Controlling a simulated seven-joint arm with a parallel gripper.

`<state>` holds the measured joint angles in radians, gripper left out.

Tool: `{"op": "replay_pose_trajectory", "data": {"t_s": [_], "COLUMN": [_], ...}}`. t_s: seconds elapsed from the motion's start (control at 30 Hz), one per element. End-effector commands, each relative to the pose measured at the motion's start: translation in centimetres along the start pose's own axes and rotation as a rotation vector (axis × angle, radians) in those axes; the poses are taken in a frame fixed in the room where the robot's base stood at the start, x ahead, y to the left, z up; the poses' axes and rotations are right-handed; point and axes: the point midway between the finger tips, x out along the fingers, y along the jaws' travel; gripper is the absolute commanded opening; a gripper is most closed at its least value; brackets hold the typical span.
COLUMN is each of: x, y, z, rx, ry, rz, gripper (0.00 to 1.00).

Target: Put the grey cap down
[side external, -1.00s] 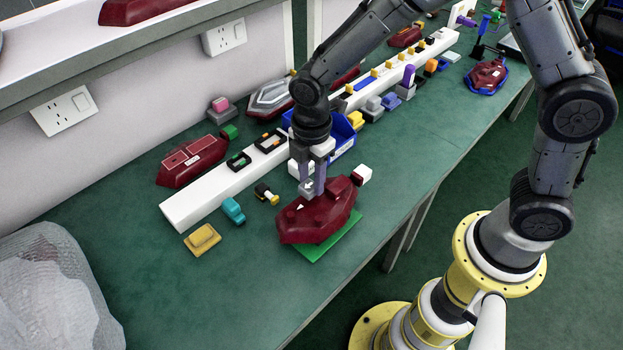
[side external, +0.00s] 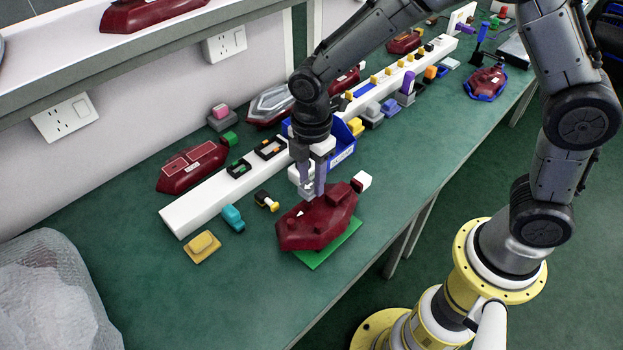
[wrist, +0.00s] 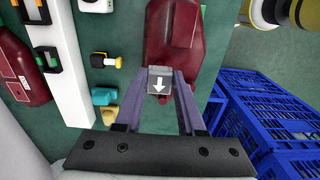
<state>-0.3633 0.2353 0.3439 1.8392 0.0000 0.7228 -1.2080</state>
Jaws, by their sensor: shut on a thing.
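My gripper (side external: 313,190) is shut on the grey cap (wrist: 159,79), which has a white arrow on its face in the wrist view. In the side view the cap (side external: 305,187) shows small between the fingertips, just above the left edge of a dark red tail lamp (side external: 325,222). The lamp lies on a green plate (side external: 330,251) on the bench. In the wrist view the cap overlaps part of the lamp (wrist: 172,35). I cannot tell whether the cap touches it.
A long white rail (side external: 205,203) runs behind the lamp. A teal block (side external: 233,217), a yellow block (side external: 202,246) and a black-and-yellow piece (side external: 266,201) lie left of it. A blue bin (side external: 343,155) stands behind my gripper. The front left bench (side external: 200,305) is clear.

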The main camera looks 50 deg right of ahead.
Motion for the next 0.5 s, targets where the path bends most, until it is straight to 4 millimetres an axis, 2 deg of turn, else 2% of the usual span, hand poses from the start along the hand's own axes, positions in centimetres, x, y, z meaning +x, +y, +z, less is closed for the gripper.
{"op": "replay_pose_trajectory", "data": {"t_s": [0.23, 0.33, 0.43, 0.5], "x": [0.0, -0.1, -0.3, -0.6], "y": [0.0, -0.1, -0.5, -1.2], "z": [0.0, 0.8, 2.9, 5.3], "rx": [0.001, 0.018, 0.068, 0.123], "ry": [0.000, 0.000, 0.000, 0.000], "rz": [0.000, 0.000, 0.001, 0.000], "gripper": [0.00, 0.00, 0.00, 0.00]}}
